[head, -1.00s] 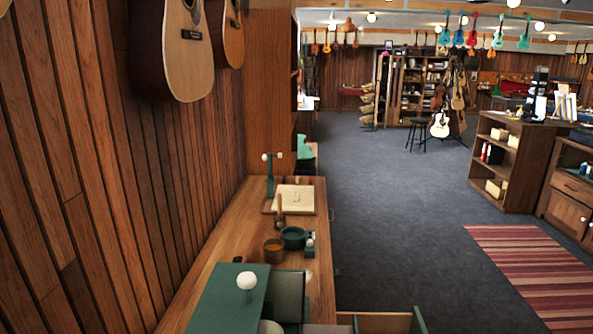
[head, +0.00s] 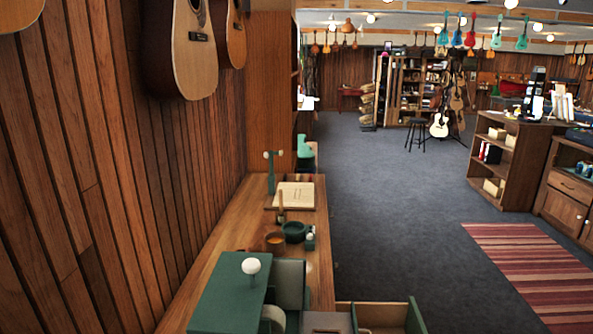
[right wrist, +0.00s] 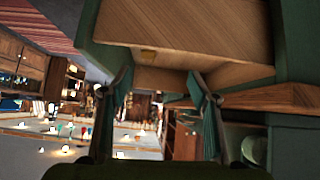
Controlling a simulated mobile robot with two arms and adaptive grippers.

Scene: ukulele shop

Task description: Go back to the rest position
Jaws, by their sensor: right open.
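My right gripper (right wrist: 158,88) shows in the right wrist view with its two dark green fingers spread apart. It is open, with nothing between the fingertips. A wooden drawer-like panel with green edges (right wrist: 185,25) lies beyond the fingers in that view. In the head view an open drawer (head: 372,316) with a green side stands out at the bottom, right of the workbench. Neither gripper can be made out in the head view, and the left one is not seen at all.
Guitars (head: 194,50) hang above. Grey carpet (head: 400,215) is clear to the right, with a striped rug (head: 535,270) beyond.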

